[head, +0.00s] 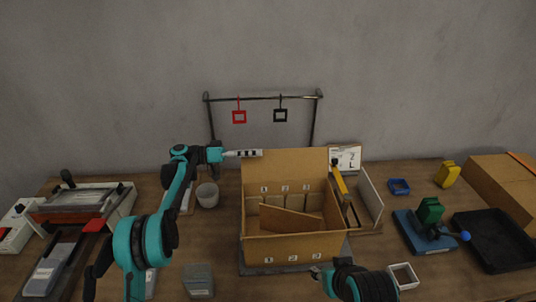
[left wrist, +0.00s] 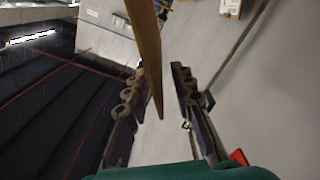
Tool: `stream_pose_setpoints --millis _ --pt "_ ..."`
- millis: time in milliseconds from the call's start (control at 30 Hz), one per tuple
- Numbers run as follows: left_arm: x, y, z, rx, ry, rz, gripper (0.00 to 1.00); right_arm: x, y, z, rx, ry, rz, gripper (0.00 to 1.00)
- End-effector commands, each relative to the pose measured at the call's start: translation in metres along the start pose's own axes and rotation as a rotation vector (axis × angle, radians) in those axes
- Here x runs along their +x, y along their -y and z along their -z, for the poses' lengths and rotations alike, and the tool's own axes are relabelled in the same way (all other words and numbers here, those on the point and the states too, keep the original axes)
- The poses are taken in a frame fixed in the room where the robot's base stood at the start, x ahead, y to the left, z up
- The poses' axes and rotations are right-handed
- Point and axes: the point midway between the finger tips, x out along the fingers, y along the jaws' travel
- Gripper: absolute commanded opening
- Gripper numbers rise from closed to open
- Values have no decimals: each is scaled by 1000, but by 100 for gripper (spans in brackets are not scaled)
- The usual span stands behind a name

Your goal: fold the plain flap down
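An open cardboard box (head: 255,222) stands on the table, with the numbers 1, 2, 3 along its back and front. A plain brown flap (head: 300,163) stands upright at its back. My left gripper (head: 250,153) is at the upper left corner of this flap. In the left wrist view the flap (left wrist: 152,60) shows edge-on between the two fingers of my left gripper (left wrist: 155,95), with a clear gap on the right, so the gripper is open around it. My right gripper (head: 318,271) is low in front of the box's right corner; its fingers are too small to read.
A yellow-handled tool (head: 339,180) and a white panel (head: 370,197) stand at the box's right. A rack (head: 262,98) with red and black square tags is behind. A black tray (head: 492,242) lies far right.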

Motion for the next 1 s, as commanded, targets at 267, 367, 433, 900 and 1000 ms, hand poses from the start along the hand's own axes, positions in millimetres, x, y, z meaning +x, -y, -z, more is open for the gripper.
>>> stream_pose_setpoints --millis 267,367,433,900,1000 --pt "39 1 -1 0 0 0 24 10 0 -7 0 0 0 40" --pt "43 0 0 0 0 0 24 10 0 -7 0 0 0 40" --pt "44 0 0 0 0 1 24 10 0 -7 0 0 0 40" --pt "44 0 0 0 0 1 0 10 0 -7 0 0 0 40" --pt "44 0 0 3 0 1 0 10 0 -7 0 0 0 40"
